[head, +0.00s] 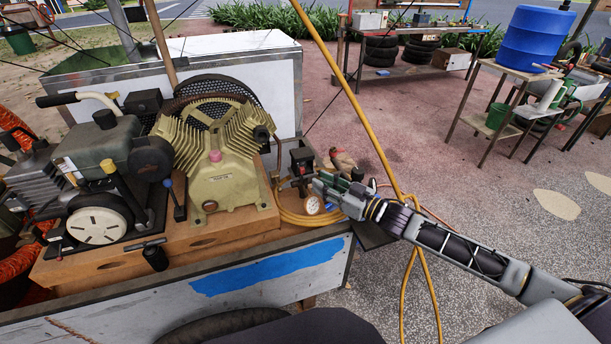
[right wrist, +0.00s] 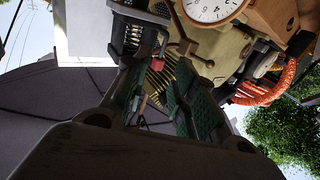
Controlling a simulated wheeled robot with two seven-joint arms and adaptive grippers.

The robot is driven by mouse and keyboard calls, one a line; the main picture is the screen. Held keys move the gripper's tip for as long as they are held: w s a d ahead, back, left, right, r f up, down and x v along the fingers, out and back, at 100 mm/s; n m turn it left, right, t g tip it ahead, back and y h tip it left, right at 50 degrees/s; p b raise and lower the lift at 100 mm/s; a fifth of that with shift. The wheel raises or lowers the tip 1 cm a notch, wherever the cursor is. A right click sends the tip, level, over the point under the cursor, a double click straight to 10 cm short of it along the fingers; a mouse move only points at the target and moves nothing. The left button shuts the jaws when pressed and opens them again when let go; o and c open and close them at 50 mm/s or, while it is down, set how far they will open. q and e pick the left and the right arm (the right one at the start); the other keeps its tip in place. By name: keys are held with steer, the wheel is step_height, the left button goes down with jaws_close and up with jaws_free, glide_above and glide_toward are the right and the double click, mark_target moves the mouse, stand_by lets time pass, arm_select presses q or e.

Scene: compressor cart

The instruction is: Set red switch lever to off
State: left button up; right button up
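A small red piece, which looks like the switch lever (right wrist: 161,39), shows in the right wrist view beside a dark grey ribbed box (right wrist: 135,22). My right gripper (right wrist: 157,58) is open, with a gap between its two green-padded fingers. The red piece shows just past the fingertips, near the gap; I cannot tell if they touch it. In the head view my right gripper (head: 322,184) is beside the pressure gauge (head: 312,205) and the black switch box (head: 300,158). My left gripper is not in view.
The tan compressor (head: 215,155) and an engine (head: 110,155) sit on a wooden base on the cart (head: 270,275). A yellow hose (head: 350,95) crosses close to my right wrist. Tables and a blue barrel (head: 535,38) stand behind. The paving at right is open.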

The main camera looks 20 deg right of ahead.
mark_target(303, 174)
steer(key=shift+w+a, duration=0.3)
steer(key=shift+w, duration=0.05)
steer(key=shift+w+a, duration=0.35)
steer(key=shift+w, duration=0.15)
steer(key=shift+w+a, duration=0.35)
steer(key=shift+w, duration=0.15)
steer(key=shift+w+a, duration=0.4)
steer(key=shift+w, duration=0.15)
steer(key=shift+x, duration=0.85)
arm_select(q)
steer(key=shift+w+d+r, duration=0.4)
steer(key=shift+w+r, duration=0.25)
arm_select(e)
steer(key=shift+w+a, duration=0.1)
steer(key=shift+w, duration=0.05)
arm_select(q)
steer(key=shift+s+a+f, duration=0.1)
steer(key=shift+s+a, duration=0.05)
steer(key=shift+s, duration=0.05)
arm_select(e)
jaws_close()
